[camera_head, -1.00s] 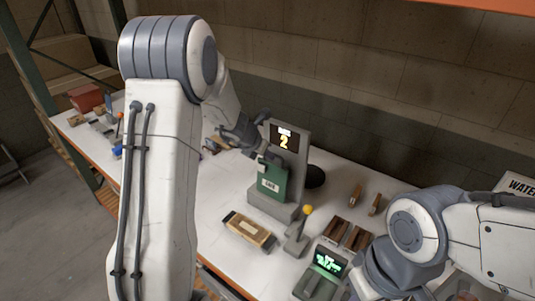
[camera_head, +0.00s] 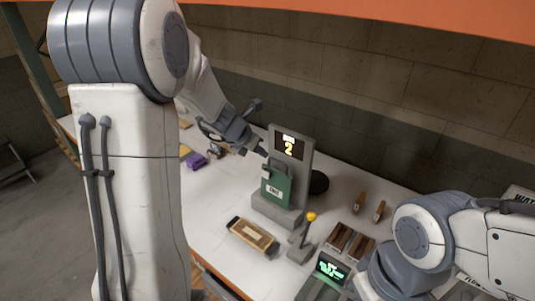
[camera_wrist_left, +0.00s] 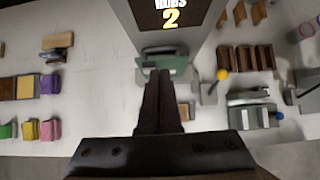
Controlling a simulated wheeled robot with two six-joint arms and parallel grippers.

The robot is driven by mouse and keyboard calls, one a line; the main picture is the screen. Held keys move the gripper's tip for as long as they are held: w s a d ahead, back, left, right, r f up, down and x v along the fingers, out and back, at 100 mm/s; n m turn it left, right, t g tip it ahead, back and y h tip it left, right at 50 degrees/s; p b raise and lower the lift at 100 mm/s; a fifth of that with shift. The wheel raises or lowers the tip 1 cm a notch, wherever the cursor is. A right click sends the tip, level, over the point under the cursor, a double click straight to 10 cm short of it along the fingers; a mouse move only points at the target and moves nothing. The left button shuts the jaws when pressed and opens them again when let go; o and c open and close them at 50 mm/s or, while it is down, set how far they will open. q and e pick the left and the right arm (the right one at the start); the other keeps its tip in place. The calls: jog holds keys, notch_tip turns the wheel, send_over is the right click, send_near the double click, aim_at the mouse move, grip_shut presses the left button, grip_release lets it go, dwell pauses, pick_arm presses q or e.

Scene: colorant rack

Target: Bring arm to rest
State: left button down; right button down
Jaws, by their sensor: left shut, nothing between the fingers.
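My left arm comes down from the upper left in the head view, and its gripper (camera_head: 262,151) hangs just left of the grey display stand (camera_head: 305,160). In the left wrist view the fingers of my left gripper (camera_wrist_left: 158,78) are together with nothing between them. They point at a green block (camera_head: 275,186) with a white label, which stands at the front of the display stand. The green block also shows in the left wrist view (camera_wrist_left: 158,60), partly hidden behind the fingers. My right arm shows at the lower right of the head view, but its gripper is out of the picture.
A brass-coloured block in a dark holder (camera_head: 253,237), a yellow-knobbed lever (camera_head: 302,240) and a device with a green screen (camera_head: 328,269) stand in front. Brown racks (camera_head: 350,243) are at right. Coloured blocks (camera_wrist_left: 34,130) lie at left. A wall closes the back.

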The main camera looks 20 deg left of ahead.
pick_arm(q)
jog(key=shift+v, duration=0.9)
jog(key=shift+s, duration=0.1)
jog(key=s+d+f+m+g+h+b, duration=0.1)
jog(key=s+d+f+m+g+b, duration=0.15)
jog(key=s+d+m, duration=0.6)
jog(key=s+d+f+m+g+h+b, duration=0.2)
jog(key=s+d+f+m+b, duration=0.25)
jog(key=d+m, duration=0.7)
jog(key=s+f+m+g+y+b, duration=0.1)
jog(key=s+f+m+y+b, duration=0.1)
jog(key=s+m, duration=0.7)
jog(key=s+f+m+g+y+b, duration=0.2)
jog(key=s+f+m, duration=0.1)
jog(key=s+m, duration=0.5)
jog(key=d+m, duration=0.1)
jog(key=m, duration=0.2)
jog(key=shift+s+f, duration=0.4)
